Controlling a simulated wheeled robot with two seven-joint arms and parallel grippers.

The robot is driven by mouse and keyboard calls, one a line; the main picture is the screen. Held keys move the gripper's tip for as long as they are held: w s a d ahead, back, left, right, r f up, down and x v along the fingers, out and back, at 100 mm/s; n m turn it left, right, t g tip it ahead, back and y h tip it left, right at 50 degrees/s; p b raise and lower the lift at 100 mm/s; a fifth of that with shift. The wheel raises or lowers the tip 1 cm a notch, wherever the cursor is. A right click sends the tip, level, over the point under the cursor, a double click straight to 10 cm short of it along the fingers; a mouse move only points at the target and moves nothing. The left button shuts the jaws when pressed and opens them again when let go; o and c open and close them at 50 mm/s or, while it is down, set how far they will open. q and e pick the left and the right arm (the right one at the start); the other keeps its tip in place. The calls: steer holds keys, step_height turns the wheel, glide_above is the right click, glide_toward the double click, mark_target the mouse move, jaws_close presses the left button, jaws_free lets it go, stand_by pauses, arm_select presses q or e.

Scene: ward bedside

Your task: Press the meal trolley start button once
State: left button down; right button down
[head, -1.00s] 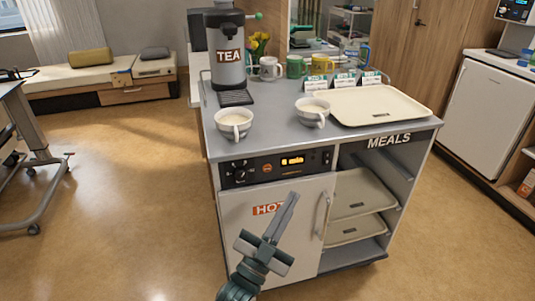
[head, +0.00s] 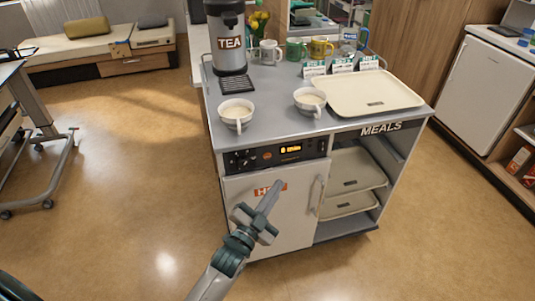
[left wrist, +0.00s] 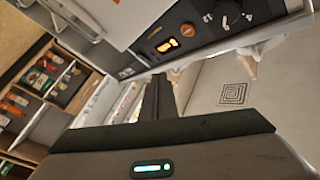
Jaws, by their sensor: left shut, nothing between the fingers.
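The meal trolley (head: 232,215) stands in front of me, with a dark control panel (head: 255,163) above its HOT door. The panel has a lit amber display (head: 291,149) and, left of it, a small round orange-red button (head: 267,155). The button also shows in the left wrist view (left wrist: 188,32), beside the display (left wrist: 167,45). Its label is too small to read. My left gripper (head: 273,188) is shut and empty, its tips in front of the HOT door, below the panel in the picture. In the left wrist view, the fingers (left wrist: 158,95) appear apart from the button. My right gripper is not in view.
A black knob (head: 240,160) sits left of the button. The door handle (head: 319,191) sticks out to the right of my gripper. Two cups (head: 236,112) (head: 310,101), a tea urn (head: 228,50) and a cream tray (head: 375,94) are on top. Open floor lies left of the trolley.

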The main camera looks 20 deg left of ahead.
mark_target(267, 156)
arm_select(q)
steer(key=shift+w, duration=0.15)
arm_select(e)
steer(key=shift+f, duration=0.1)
